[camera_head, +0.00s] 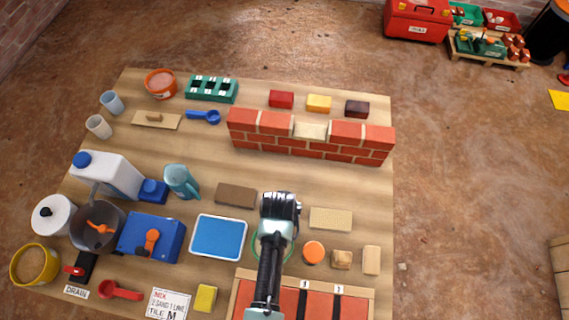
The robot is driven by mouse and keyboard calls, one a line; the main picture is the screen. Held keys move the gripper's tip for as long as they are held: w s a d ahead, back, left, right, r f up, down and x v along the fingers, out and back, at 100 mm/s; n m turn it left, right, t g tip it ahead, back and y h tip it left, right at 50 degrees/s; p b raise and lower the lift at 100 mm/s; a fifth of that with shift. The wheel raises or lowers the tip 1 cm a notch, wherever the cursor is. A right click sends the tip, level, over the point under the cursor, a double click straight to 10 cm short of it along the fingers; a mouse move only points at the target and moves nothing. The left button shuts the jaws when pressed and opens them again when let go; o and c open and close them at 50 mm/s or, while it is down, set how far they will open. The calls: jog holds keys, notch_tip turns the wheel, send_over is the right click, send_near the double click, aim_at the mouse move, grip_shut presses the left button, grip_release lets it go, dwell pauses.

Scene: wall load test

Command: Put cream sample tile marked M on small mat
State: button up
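No tile with a readable M shows. Two small cream-tan blocks, one squarish (341,259) and one upright rectangle (371,261), lie at the table's right front; either could be the sample tile. A flat cream rectangle (330,219) lies behind them and a flat brown one (236,195) lies left of my arm; I cannot tell which is the small mat. My gripper (280,205) is over the table's middle, between these two flat rectangles. Its fingers are hidden beneath the wrist, so I cannot see whether it holds anything.
A red brick wall (310,143) with one cream piece in its top row stands behind my gripper. A blue tray (218,238), an orange-lidded jar (313,252) and a brick box (360,305) are close by. A card (168,304) reads "TILE M". Containers crowd the left.

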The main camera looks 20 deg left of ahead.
jog(key=shift+f, duration=0.2)
jog(key=o, duration=1.2)
jog(key=p+v, duration=0.3)
jog(key=v, duration=0.9)
jog(key=shift+r, duration=0.15)
